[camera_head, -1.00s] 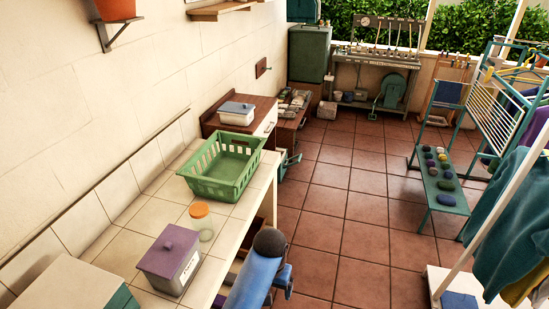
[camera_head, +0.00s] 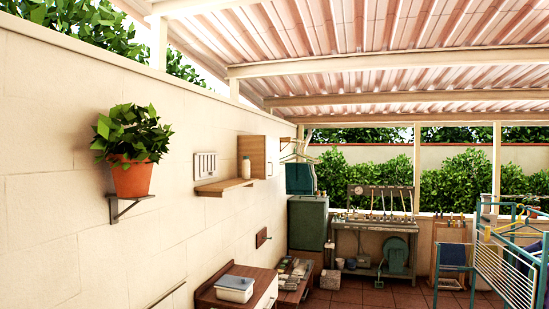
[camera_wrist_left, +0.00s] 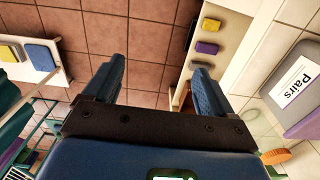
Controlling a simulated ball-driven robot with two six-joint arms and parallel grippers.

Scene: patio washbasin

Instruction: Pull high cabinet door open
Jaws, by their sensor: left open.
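A small wooden wall cabinet (camera_head: 251,157) hangs high on the wall in the head view, beyond the shelf. Its wooden side faces me, and its pale front faces right and is seen at a steep angle. The door looks closed. My left gripper (camera_wrist_left: 158,84) is open and empty in the left wrist view, over the tiled floor beside the counter. It is not in the head view, and the cabinet is not in the wrist view. My right gripper is in neither view.
Below stands a low brown cabinet (camera_head: 258,281).

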